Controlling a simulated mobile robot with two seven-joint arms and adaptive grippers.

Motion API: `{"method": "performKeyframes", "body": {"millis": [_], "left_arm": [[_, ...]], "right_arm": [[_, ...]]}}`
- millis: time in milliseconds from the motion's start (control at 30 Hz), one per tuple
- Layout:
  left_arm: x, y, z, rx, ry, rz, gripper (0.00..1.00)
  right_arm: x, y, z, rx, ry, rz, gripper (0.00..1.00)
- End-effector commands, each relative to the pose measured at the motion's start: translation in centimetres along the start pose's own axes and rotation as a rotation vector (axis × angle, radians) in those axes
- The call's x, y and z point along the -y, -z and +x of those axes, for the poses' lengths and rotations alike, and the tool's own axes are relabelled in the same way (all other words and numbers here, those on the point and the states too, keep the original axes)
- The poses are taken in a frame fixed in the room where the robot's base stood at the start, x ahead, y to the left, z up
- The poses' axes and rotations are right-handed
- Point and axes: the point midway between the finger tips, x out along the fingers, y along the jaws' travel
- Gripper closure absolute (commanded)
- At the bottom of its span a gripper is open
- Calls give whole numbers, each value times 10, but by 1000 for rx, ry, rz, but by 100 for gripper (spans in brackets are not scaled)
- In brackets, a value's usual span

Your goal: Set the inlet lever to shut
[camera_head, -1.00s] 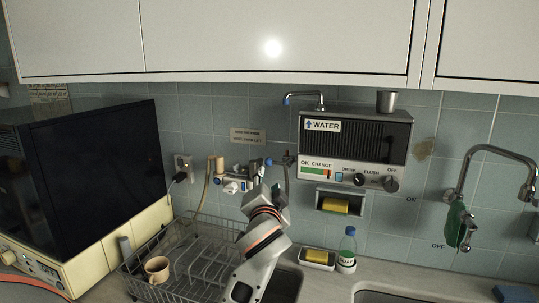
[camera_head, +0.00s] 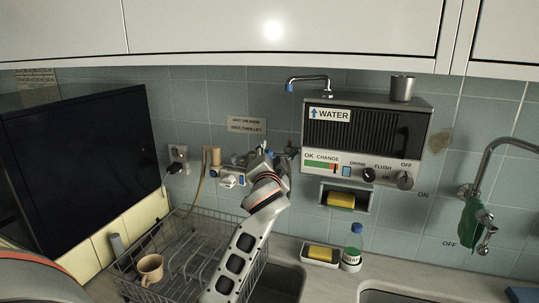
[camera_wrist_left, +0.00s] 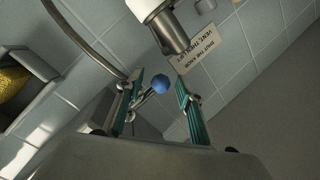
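The inlet lever is a short metal arm with a blue knob (camera_wrist_left: 160,84) at its end, seen in the left wrist view. My left gripper (camera_wrist_left: 161,90) is open, with one green-padded finger on each side of the knob. I cannot tell whether either finger touches it. In the head view, my left gripper (camera_head: 268,163) is up at the valve fittings on the tiled wall, and my wrist hides much of it. The pale valve body (camera_head: 232,177) shows left of the gripper. My right gripper is in neither view.
The water heater (camera_head: 366,140) is on the wall to the right, with a spout above. A sign (camera_head: 246,124) is above the valve. A wire dish rack (camera_head: 190,255) with a cup (camera_head: 150,268) is below my arm. A bottle (camera_head: 352,248) and sponge tray (camera_head: 320,256) stand right.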

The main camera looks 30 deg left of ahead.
Motion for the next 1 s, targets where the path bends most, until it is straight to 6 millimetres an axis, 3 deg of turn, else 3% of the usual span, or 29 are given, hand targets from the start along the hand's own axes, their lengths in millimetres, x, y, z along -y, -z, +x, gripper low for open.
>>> {"method": "performKeyframes", "body": {"millis": [367, 400, 533, 1000], "left_arm": [[0, 0, 9, 1, -1, 0, 63], [0, 0, 9, 1, -1, 0, 66], [0, 0, 9, 1, -1, 0, 99], [-1, 6, 17, -8, 6, 14, 100]], "right_arm": [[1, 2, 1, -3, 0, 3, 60], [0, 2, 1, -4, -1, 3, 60], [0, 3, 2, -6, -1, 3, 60], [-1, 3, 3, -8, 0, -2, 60]]}}
